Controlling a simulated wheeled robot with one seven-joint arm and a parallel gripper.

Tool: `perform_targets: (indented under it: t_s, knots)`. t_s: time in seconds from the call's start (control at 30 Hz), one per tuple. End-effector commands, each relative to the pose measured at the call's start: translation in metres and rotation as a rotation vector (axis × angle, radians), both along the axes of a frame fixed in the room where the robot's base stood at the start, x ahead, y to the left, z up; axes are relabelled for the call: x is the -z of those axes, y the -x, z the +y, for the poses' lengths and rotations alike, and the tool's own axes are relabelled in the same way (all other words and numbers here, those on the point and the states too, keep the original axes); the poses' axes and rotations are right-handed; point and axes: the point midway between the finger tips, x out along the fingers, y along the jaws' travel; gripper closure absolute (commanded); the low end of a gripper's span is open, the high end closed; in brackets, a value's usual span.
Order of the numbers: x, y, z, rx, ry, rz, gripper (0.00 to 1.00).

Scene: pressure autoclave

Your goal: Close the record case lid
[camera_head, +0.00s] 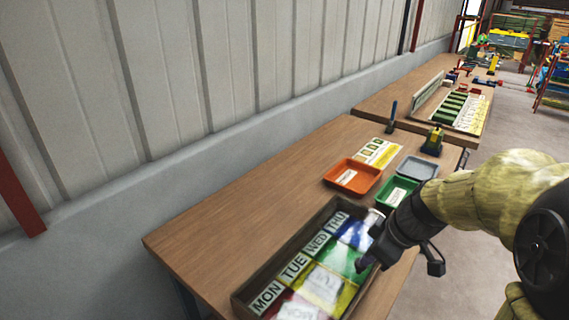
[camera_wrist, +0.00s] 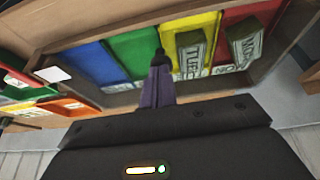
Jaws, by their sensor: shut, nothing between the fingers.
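A long case (camera_head: 466,111) with several dark green and pale items lies open on the far table. A thin pale panel (camera_head: 428,91) stands upright along its left side and looks like its raised lid; the hinge is too small to make out. My gripper (camera_head: 363,262) is far from it, over the near table. In the wrist view my gripper (camera_wrist: 160,58) is shut and empty, its fingers together above an open wooden box (camera_wrist: 100,22). That box also shows in the head view (camera_head: 240,300), with coloured compartments labelled MON, TUE, WED and THU. My arm hides its right side.
An orange tray (camera_head: 352,176), a green tray (camera_head: 390,190) and a grey tray (camera_head: 417,167) stand beyond the box. A yellow card (camera_head: 377,152), a dark upright tool (camera_head: 391,117) and a green-yellow object (camera_head: 433,142) stand farther back. The near table's left part is bare.

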Motion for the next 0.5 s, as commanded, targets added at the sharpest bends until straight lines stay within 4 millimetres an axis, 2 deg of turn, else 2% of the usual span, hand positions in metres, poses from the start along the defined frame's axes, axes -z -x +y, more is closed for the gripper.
perform_targets:
  t_s: [0.03,0.37,0.5]
  knots:
    - [0.0171,0.0089,-0.004,0.001,0.001,0.037,1.0]
    - [0.0177,0.0087,-0.0053,0.006,0.002,0.036,1.0]
    - [0.0122,0.0096,-0.0073,0.008,0.002,0.035,1.0]
